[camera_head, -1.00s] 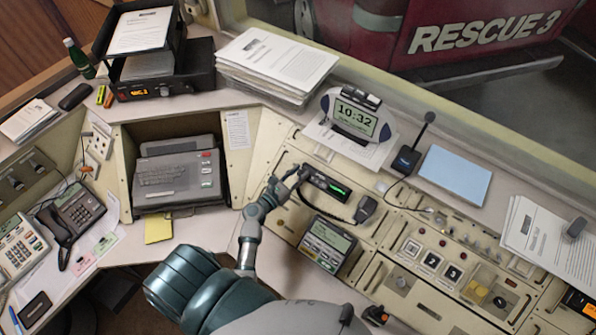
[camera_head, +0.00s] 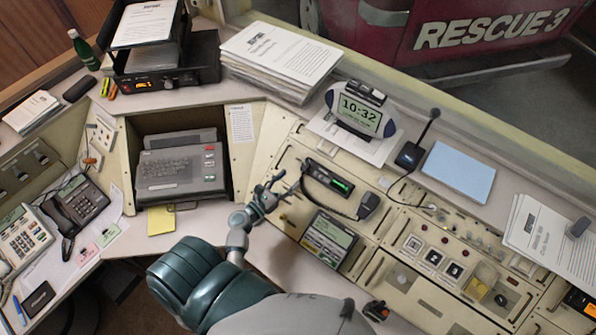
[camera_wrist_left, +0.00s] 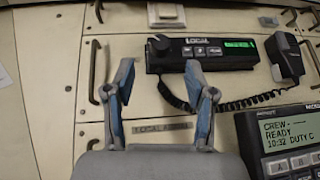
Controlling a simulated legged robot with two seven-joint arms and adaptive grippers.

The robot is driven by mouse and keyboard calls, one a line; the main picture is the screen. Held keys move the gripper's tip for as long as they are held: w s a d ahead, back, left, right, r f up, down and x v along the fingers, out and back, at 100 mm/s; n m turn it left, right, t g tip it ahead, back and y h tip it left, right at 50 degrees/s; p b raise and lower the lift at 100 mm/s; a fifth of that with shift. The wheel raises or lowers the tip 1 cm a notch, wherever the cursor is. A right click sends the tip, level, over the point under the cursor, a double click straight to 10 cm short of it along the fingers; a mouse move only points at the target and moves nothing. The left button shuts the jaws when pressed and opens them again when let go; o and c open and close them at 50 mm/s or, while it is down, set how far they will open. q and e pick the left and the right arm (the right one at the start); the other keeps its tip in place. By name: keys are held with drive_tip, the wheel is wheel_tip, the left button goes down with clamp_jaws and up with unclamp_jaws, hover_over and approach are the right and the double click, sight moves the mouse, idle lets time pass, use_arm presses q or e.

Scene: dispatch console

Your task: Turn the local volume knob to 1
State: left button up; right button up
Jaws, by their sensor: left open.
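The local radio (camera_head: 328,179) is a black unit with a green display on the sloped console; in the left wrist view it reads LOCAL (camera_wrist_left: 205,52). Its dark round volume knob (camera_wrist_left: 159,44) is at the unit's left end. My left gripper (camera_head: 274,187) is open and empty, just left of and nearer than the radio. In the left wrist view its two blue-grey fingers (camera_wrist_left: 159,82) are spread, with the knob beyond the gap between them. The fingers appear apart from the knob. The knob's setting is too small to read. My right gripper is not seen.
A handset (camera_wrist_left: 284,58) on a coiled cord (camera_wrist_left: 225,103) is right of the radio. A display unit reading CREW READY (camera_wrist_left: 285,138) stands at lower right. Metal handles (camera_wrist_left: 95,70) rise from the panel at left.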

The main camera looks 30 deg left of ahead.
use_arm(q)
drive_tip(key=s, duration=0.2)
drive_tip(key=s+a, duration=0.1)
drive_tip(key=s, duration=0.2)
drive_tip(key=shift+f, duration=0.1)
idle(0.4)
